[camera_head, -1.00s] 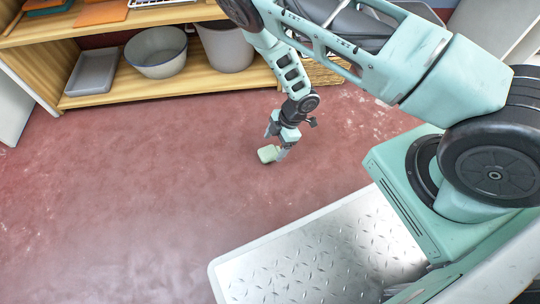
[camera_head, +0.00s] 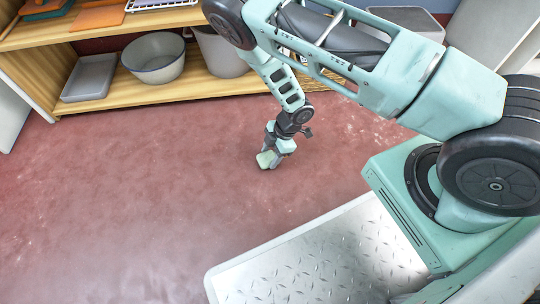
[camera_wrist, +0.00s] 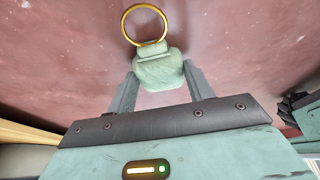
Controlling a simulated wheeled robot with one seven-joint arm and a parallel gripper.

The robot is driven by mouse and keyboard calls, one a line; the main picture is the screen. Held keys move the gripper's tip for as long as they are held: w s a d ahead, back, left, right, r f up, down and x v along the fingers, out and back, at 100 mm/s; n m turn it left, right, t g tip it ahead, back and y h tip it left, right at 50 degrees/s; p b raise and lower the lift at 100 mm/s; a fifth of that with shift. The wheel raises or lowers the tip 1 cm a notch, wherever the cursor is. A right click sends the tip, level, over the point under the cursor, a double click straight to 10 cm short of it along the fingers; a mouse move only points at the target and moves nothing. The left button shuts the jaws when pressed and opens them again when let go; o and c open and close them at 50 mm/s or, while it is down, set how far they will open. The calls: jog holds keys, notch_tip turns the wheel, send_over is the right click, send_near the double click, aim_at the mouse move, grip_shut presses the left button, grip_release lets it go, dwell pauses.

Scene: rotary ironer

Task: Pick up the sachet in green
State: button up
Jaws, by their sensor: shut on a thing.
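The pale green sachet (camera_head: 265,160) is at the tip of my gripper (camera_head: 271,158), above or at the red floor; I cannot tell whether it touches the floor. In the wrist view the sachet (camera_wrist: 160,69) sits between the two fingers of my gripper (camera_wrist: 158,85), which are shut on its sides. A gold ring (camera_wrist: 145,24) shows at the sachet's far end in the wrist view; I do not see it in the head view.
A wooden shelf (camera_head: 200,92) stands at the back, with a grey bowl (camera_head: 153,62), a grey tray (camera_head: 90,78) and a grey bin (camera_head: 222,55) on its lower board. The red floor left of my gripper is clear.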

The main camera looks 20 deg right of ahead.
aim_at(271, 156)
notch_tip(271, 156, up, 10)
jog(key=p, duration=0.6)
jog(key=shift+p, duration=0.3)
